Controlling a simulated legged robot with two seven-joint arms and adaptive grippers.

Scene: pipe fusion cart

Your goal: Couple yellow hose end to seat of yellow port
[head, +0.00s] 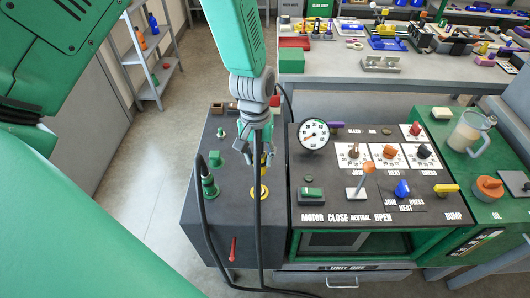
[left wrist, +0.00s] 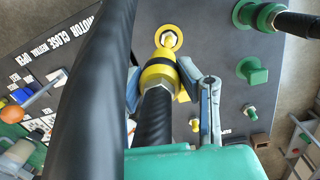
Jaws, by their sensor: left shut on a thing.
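My left gripper (head: 258,142) points down over the dark left panel of the cart, and its fingers also show in the left wrist view (left wrist: 172,92). It is shut on the yellow hose end (left wrist: 158,73), a yellow collar with a black band on a black hose (left wrist: 154,125). The yellow port (left wrist: 169,37), a yellow ring with a metal stub, lies just beyond the hose end. In the head view the port (head: 261,193) is below the gripper, partly hidden by the hose. A small gap seems to separate them; contact is not clear. My right gripper is out of view.
A green hose end (head: 208,182) sits on the green port to the left. A green square cap (left wrist: 252,71) and small fittings stand nearby. The control panel (head: 330,215) with gauge, levers and knobs lies to the right. Black hose hangs down the cart's front.

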